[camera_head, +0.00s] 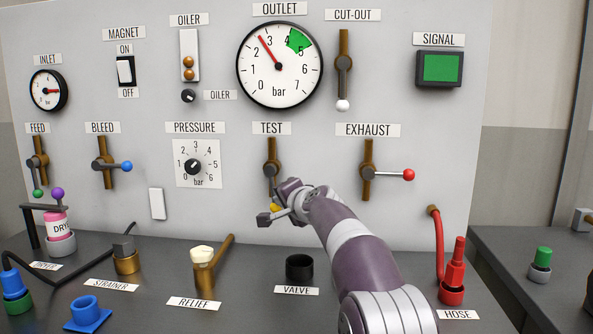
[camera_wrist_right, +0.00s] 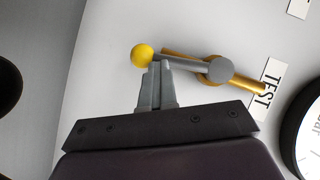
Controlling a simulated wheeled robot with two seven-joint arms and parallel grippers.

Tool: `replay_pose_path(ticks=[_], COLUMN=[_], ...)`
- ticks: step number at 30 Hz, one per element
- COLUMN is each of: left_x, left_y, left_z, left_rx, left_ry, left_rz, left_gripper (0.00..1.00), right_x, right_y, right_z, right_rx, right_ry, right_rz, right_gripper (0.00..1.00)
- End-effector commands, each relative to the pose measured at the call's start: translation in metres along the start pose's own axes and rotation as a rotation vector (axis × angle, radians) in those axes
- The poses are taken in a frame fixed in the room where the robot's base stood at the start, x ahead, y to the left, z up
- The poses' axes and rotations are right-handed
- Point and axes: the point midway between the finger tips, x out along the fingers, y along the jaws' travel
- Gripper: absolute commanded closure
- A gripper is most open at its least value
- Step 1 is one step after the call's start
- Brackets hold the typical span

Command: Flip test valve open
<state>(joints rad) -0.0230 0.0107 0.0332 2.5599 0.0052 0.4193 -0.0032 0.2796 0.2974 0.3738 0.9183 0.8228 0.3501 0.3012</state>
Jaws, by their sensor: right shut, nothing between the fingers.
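The test valve (camera_head: 271,160) is a brown vertical pipe piece on the panel under the TEST label (camera_head: 271,128). Its grey lever hangs down roughly along the pipe, with a yellow knob (camera_head: 275,207) partly hidden by my right gripper (camera_head: 282,203). In the right wrist view the yellow knob (camera_wrist_right: 142,55) and the grey lever (camera_wrist_right: 185,64) lie across the brown pipe (camera_wrist_right: 250,83) at a slight angle. My right gripper (camera_wrist_right: 157,66) is shut and empty, its fingertips right beside the lever near the knob; I cannot tell if they touch. My left gripper is not in view.
The exhaust valve (camera_head: 367,170) with a red-knobbed lever is to the right. The pressure dial (camera_head: 193,166) is to the left. The outlet gauge (camera_head: 279,65) is above. A black valve socket (camera_head: 299,267) and a red hose fitting (camera_head: 452,275) stand on the bench below.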

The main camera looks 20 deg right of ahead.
Motion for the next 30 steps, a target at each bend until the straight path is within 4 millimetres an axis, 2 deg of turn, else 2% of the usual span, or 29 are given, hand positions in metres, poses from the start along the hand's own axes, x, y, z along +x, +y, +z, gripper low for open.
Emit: replay_pose_path(ticks=[1, 23, 26, 30], left_x=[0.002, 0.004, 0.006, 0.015], left_y=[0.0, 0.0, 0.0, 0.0], left_z=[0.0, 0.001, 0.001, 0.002], left_rx=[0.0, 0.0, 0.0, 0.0], left_ry=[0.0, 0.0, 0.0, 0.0], left_rz=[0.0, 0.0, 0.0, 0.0], left_gripper=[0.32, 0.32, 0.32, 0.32], right_x=[0.004, 0.007, 0.003, -0.022], right_y=[0.007, 0.012, 0.012, 0.01], right_z=[0.004, 0.009, 0.009, 0.009], right_rx=[0.0, 0.001, 0.002, -0.001], right_ry=[-0.007, -0.013, -0.013, -0.007], right_rz=[0.012, 0.021, 0.021, 0.014], right_gripper=[1.0, 1.0, 1.0, 1.0])
